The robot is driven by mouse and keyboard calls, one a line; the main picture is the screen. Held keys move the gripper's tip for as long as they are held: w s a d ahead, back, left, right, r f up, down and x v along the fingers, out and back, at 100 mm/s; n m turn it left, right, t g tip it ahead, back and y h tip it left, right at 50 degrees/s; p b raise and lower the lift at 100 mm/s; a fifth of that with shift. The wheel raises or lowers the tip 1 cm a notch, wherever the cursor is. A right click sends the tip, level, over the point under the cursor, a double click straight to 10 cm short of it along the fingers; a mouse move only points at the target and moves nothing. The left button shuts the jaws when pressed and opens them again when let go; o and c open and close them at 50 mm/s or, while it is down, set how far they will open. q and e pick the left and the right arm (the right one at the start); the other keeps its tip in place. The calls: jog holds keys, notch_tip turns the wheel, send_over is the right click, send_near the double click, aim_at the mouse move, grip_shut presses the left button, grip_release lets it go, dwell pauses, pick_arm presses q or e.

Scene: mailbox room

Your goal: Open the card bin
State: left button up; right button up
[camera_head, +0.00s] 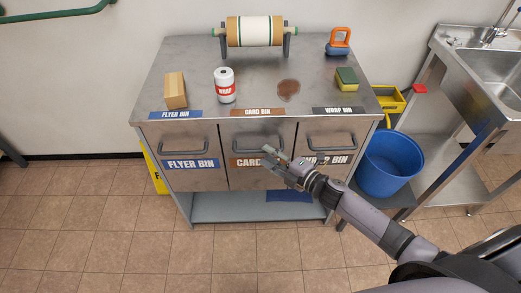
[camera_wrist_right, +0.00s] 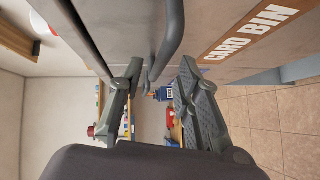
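The card bin (camera_head: 242,172) is the middle of three grey metal bins under a steel counter. Its front looks flush with its neighbours. Its bar handle (camera_head: 258,143) is above the brown label, which my right gripper partly hides. My right gripper (camera_head: 270,155) is in front of the card bin, at its right side and close below the handle. In the right wrist view, the gripper (camera_wrist_right: 160,72) is open. The handle (camera_wrist_right: 175,30) reaches into the space between its fingers, with gaps visible. I cannot tell whether it touches either finger. My left gripper is out of view.
The flyer bin (camera_head: 182,150) is to the left and the wrap bin (camera_head: 340,140) to the right. The counter (camera_head: 195,60) holds a box, a wrap roll, a sponge and a stain. A blue bucket (camera_head: 390,165) stands right. The floor in front is clear.

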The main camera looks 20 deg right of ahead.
aim_at(260, 150)
jog(key=shift+x, duration=2.1)
grip_shut()
